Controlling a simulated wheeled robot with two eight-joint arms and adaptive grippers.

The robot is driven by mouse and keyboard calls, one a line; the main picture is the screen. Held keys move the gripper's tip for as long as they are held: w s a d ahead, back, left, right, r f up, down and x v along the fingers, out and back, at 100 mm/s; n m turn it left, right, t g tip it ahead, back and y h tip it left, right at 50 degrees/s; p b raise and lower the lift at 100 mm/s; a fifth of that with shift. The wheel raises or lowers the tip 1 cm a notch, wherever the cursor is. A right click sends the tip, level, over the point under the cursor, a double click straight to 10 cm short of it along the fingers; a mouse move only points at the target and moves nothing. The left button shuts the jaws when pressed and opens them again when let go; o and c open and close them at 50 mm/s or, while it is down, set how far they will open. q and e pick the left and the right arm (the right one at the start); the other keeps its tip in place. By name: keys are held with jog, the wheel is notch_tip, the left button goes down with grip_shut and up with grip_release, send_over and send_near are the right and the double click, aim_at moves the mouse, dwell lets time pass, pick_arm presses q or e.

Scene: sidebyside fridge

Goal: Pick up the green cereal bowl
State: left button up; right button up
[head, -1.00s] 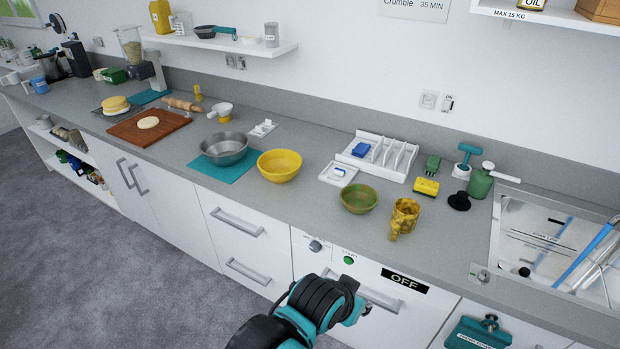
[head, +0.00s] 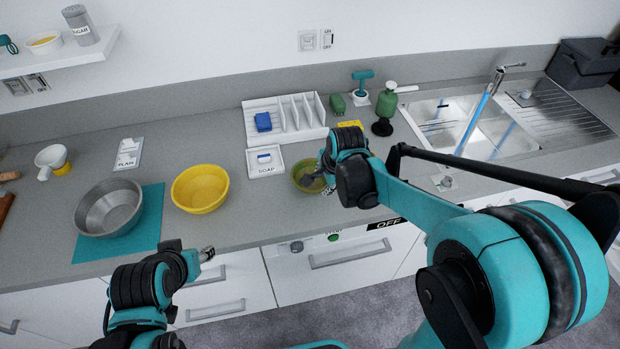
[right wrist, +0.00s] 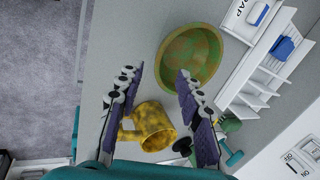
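The green cereal bowl (head: 300,184) sits on the counter, partly covered by my right gripper (head: 318,176) in the head view. The right wrist view shows the bowl (right wrist: 193,50) as round, green with brownish patches. My right gripper's fingers (right wrist: 160,74) are spread apart with nothing held. One fingertip overlaps the bowl's near rim in that view; contact cannot be told. A yellow mottled mug (right wrist: 153,124) stands on the counter between the fingers in the wrist view. My left gripper (head: 208,254) hangs in front of the counter edge, away from the bowl; its opening is unclear.
A yellow bowl (head: 200,188) and a metal bowl (head: 108,208) on a teal mat (head: 146,240) stand left. The sink (head: 450,125) is at right.

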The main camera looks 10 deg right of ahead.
aim_at(320, 189)
jog(key=b+x, duration=0.3)
jog(key=x, duration=0.5)
jog(key=shift+w, duration=0.1)
grip_shut()
